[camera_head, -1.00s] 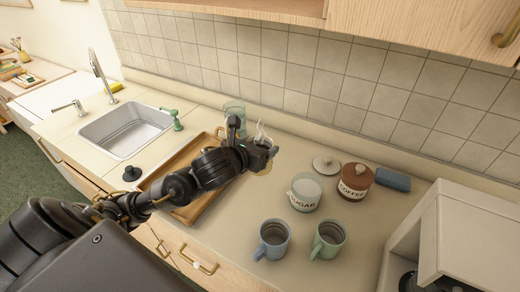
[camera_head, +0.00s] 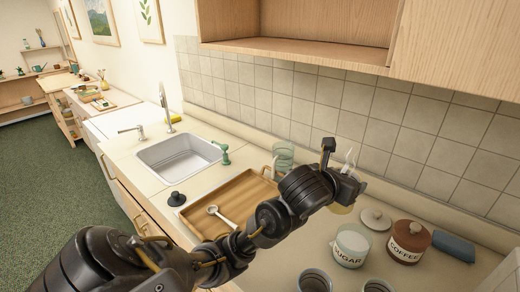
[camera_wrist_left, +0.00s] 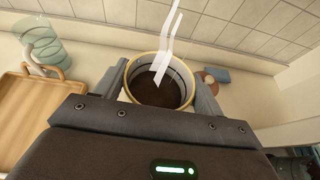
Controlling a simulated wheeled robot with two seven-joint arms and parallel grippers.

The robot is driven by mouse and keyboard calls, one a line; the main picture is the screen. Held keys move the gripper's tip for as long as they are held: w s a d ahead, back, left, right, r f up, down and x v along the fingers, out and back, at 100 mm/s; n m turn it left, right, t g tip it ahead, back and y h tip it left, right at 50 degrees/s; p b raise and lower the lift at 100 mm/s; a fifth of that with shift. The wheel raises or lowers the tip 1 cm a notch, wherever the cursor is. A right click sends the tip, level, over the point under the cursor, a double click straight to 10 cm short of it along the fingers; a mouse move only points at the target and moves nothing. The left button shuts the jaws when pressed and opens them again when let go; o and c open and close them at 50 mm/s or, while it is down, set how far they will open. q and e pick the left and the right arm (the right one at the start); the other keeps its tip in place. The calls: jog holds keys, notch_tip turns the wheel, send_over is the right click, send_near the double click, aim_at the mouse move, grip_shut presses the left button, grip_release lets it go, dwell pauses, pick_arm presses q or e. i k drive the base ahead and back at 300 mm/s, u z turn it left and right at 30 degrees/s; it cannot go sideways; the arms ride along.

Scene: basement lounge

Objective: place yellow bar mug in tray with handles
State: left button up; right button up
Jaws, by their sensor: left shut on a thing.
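My left gripper (camera_head: 350,188) is shut on the yellow bar mug (camera_head: 341,208), mostly hidden behind the gripper in the head view. In the left wrist view the mug (camera_wrist_left: 158,92) sits between the fingers, with a yellow rim, dark drink inside and white steam above. It looks roughly upright. The wooden tray with handles (camera_head: 240,190) lies on the counter to the left of the gripper, partly covered by my arm. It also shows at the left of the wrist view (camera_wrist_left: 28,105). The mug is apart from the tray. My right gripper is not in view.
A pale spoon (camera_head: 222,215) lies in the tray. Greenish glassware (camera_head: 283,156) stands behind it. The sugar jar (camera_head: 352,246), coffee jar (camera_head: 410,243), a lid (camera_head: 376,219) and two mugs (camera_head: 315,281) are to the right. The sink (camera_head: 180,157) is left.

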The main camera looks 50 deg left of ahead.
aim_at(251, 197)
jog(key=u, duration=0.05)
jog(key=k, duration=0.9)
jog(key=u, duration=1.4)
jog(key=i, duration=0.65)
jog(key=z, duration=0.8)
